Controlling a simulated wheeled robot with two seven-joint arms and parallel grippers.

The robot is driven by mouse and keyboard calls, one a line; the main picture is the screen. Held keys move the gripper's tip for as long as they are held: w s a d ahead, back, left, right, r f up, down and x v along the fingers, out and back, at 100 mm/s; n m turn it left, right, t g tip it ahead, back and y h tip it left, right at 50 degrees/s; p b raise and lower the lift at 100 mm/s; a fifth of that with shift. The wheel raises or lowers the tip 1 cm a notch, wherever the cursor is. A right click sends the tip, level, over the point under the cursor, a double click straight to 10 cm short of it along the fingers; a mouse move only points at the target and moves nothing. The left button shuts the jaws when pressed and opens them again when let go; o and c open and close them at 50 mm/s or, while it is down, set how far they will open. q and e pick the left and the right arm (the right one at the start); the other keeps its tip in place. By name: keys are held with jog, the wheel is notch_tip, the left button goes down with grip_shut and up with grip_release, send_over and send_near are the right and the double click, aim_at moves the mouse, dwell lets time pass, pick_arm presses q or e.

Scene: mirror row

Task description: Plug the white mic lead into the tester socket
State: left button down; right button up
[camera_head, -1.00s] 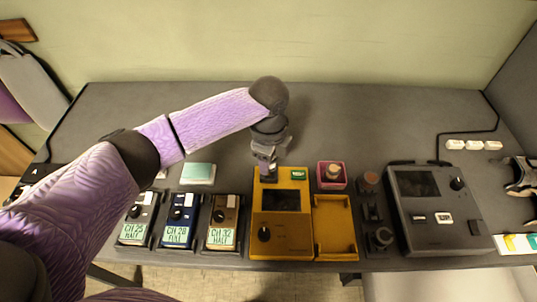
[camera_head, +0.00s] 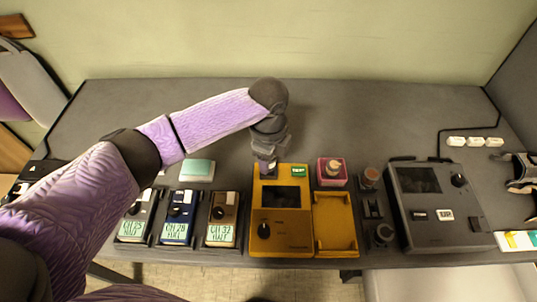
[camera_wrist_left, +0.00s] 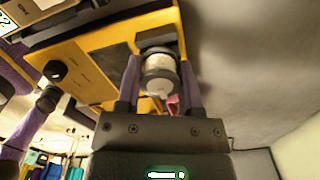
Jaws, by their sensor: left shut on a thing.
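The yellow tester (camera_head: 308,240) stands near the front edge of the grey table, with a dark screen and a black knob. My left gripper (camera_head: 266,170) is at its far edge, pointing down. In the left wrist view the gripper (camera_wrist_left: 162,80) is shut on the white mic lead's plug (camera_wrist_left: 159,80), a pale cylinder with grey rings. The plug is in line with a dark socket block (camera_wrist_left: 157,38) on the tester's edge. I cannot tell how deep the plug sits, as the socket opening is hidden. My right gripper is not in view.
Several pedal-like units (camera_head: 178,219) stand left of the tester. A pink box (camera_head: 331,181) is close to its right. A dark grey device (camera_head: 436,205) stands further right. The table behind is mostly clear.

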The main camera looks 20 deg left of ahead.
pick_arm(q)
jog(key=shift+f, duration=0.5)
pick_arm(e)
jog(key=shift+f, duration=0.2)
pick_arm(q)
jog(key=shift+c, duration=0.7)
grip_release()
notch_tip(320, 180, up, 9)
jog(key=p, duration=0.3)
jog(key=shift+r, duration=0.5)
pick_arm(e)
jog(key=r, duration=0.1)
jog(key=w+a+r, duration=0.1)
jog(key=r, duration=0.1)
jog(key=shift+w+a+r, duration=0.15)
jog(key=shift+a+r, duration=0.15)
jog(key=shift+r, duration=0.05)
pick_arm(q)
jog(key=shift+f, duration=0.1)
